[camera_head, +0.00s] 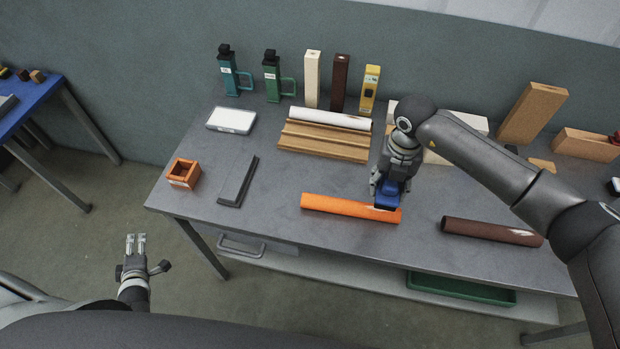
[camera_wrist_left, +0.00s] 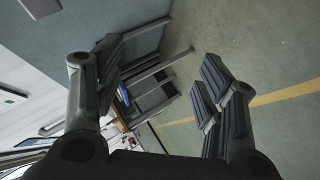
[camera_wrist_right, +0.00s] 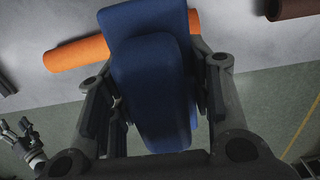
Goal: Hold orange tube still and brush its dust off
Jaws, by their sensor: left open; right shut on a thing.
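An orange tube (camera_head: 345,207) lies on the grey table near its front edge, with a pale dusty patch at its right end. My right gripper (camera_head: 389,188) is above the tube's right part, shut on a blue brush (camera_head: 388,196). In the right wrist view the blue brush (camera_wrist_right: 152,75) sits between the fingers and covers part of the orange tube (camera_wrist_right: 75,53). The brush's lower end is at the tube; I cannot tell whether it touches. My left gripper (camera_head: 136,238) is open and empty, low in front of the table, away from the tube.
A brown tube (camera_head: 490,231) with a pale patch lies to the right. A white tube (camera_head: 330,118) rests on a wooden rack (camera_head: 322,143) behind. An orange square holder (camera_head: 184,174) and a dark grey block (camera_head: 237,181) stand left. Bare table lies left of the orange tube.

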